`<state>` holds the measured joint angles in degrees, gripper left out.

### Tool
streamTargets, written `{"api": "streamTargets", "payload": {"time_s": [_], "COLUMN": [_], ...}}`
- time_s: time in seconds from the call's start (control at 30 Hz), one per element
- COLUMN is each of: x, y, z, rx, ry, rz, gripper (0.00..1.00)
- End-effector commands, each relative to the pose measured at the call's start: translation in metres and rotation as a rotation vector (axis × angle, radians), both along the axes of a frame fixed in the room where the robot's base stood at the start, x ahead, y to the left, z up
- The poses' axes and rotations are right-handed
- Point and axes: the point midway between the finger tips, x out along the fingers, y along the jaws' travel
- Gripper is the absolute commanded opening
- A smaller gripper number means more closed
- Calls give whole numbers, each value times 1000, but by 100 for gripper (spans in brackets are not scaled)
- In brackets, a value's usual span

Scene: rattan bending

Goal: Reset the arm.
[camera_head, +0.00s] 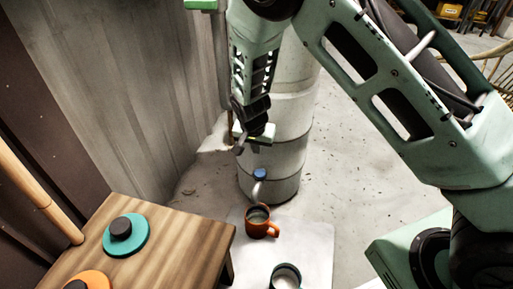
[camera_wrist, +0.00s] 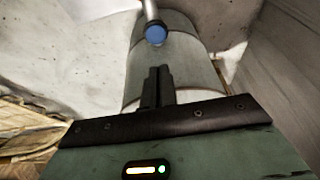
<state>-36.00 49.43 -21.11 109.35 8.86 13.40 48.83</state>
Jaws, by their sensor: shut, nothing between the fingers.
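My gripper (camera_head: 240,148) hangs from the green arm in the head view, in front of the pale drum (camera_head: 277,165). In the wrist view my gripper (camera_wrist: 158,72) has its two dark fingers together with nothing between them. The drum (camera_wrist: 180,65) also shows there, beyond the fingers. A spout with a blue knob (camera_head: 260,174) sticks out of the drum just below my gripper. The blue knob (camera_wrist: 156,35) appears above the fingertips in the wrist view, apart from them.
An orange mug (camera_head: 262,229) stands below the spout on a pale slab (camera_head: 318,250). A dark green mug (camera_head: 285,277) is nearer. A wooden table (camera_head: 185,240) at left holds a teal disc (camera_head: 127,235) and an orange disc (camera_head: 88,281). A grey wall (camera_head: 150,80) stands behind.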

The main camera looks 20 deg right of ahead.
Motion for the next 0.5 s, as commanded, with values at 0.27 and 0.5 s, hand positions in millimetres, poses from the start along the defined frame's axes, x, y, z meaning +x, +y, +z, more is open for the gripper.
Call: {"api": "streamTargets", "payload": {"time_s": [0.27,0.5], "x": [0,-27], "y": [0,21], "z": [0,25], "rx": [0,50], "ry": [0,52], "rz": [0,82], "gripper": [0,0]}}
